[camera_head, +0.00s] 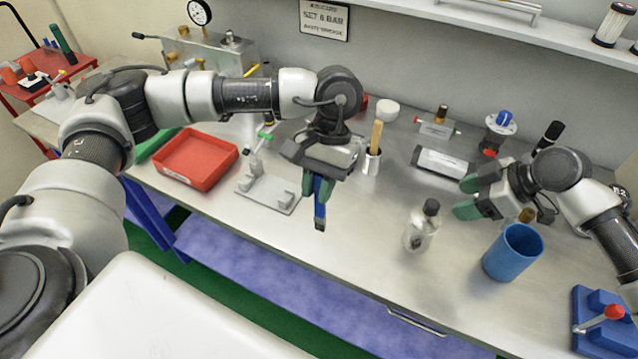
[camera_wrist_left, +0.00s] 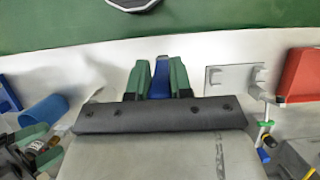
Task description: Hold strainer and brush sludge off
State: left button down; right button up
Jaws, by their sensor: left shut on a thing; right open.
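My left gripper (camera_head: 319,196) is above the bench near its front edge, fingers pointing down. It is shut on a narrow blue piece (camera_head: 318,184), which also shows between the green fingers in the left wrist view (camera_wrist_left: 160,80). I cannot tell whether this is part of the strainer or the brush; most of it is hidden by the fingers. A wooden handle (camera_head: 376,136), possibly the brush, stands upright in a metal cup (camera_head: 371,162). My right gripper (camera_head: 468,197) is open and empty, above the bench at the right. No strainer mesh or sludge can be made out.
A clear bottle (camera_head: 417,238) and a blue cup (camera_head: 513,251) stand near the right gripper. A grey bracket (camera_head: 268,193) and a red tray (camera_head: 196,157) lie at the left. A blue lever block (camera_head: 604,322) is at the front right. The front middle of the bench is clear.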

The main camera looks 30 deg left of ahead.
aim_at(439, 205)
jog(key=b+x, duration=0.4)
jog(key=x, duration=0.2)
jog(key=shift+a+f, duration=0.25)
jog(key=shift+a, duration=0.1)
jog(key=shift+a+f+b, duration=0.5)
jog(key=shift+b, duration=0.05)
jog(key=shift+f, duration=0.1)
dwell(0.4)
